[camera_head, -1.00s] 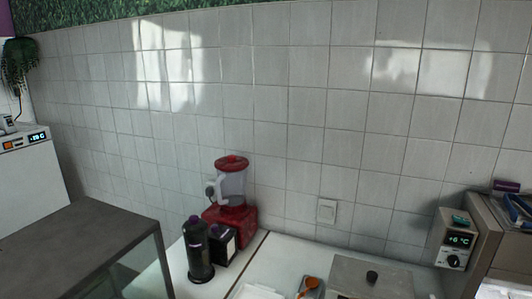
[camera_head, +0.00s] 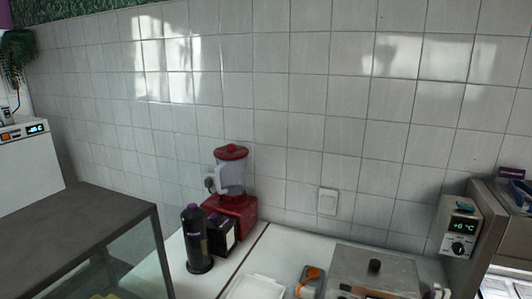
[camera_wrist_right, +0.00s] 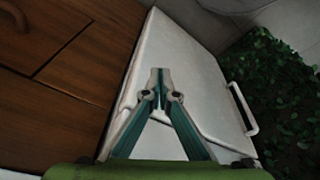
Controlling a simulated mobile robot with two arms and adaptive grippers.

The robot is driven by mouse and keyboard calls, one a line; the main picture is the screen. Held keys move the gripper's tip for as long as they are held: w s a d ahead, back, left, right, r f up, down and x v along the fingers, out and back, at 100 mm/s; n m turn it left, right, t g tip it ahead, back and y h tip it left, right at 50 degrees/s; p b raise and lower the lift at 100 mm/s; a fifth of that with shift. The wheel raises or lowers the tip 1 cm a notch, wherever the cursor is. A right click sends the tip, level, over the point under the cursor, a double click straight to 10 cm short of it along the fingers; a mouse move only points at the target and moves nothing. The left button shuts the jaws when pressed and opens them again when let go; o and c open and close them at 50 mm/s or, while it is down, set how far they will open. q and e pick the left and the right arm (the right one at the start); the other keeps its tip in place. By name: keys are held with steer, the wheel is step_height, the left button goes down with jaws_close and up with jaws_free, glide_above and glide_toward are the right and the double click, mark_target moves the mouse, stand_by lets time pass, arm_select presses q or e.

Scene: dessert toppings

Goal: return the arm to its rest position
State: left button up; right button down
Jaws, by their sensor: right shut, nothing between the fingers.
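My right gripper (camera_wrist_right: 160,82) shows in the right wrist view. Its two green-sided fingers meet at the tips with nothing between them. It is over or in front of a white panel (camera_wrist_right: 190,50) with a handle (camera_wrist_right: 243,108) at its right edge. Neither of my grippers shows in the head view, and my left gripper is in no view.
The head view shows a white counter (camera_head: 262,250) with a red blender (camera_head: 231,190), a dark bottle (camera_head: 196,240), a black box (camera_head: 222,234) and a steel container (camera_head: 375,268). A dark-topped case (camera_head: 75,235) stands left. Dark leaves (camera_wrist_right: 275,90) lie right of the panel in the wrist view.

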steer(key=s+d+f+b, duration=0.1)
steer(key=s+f+b, duration=0.1)
steer(key=s+f, duration=0.4)
steer(key=s+d+f+g+b, duration=0.1)
steer(key=s+f, duration=0.5)
steer(key=f, duration=0.7)
steer(key=s+d+f+b, duration=0.1)
steer(key=s+f+b, duration=0.3)
steer(key=s+f, duration=0.3)
step_height(320, 180, down, 3)
steer(key=shift+d+f+g, duration=0.1)
steer(key=shift+d+g, duration=0.05)
steer(key=shift+g, duration=0.15)
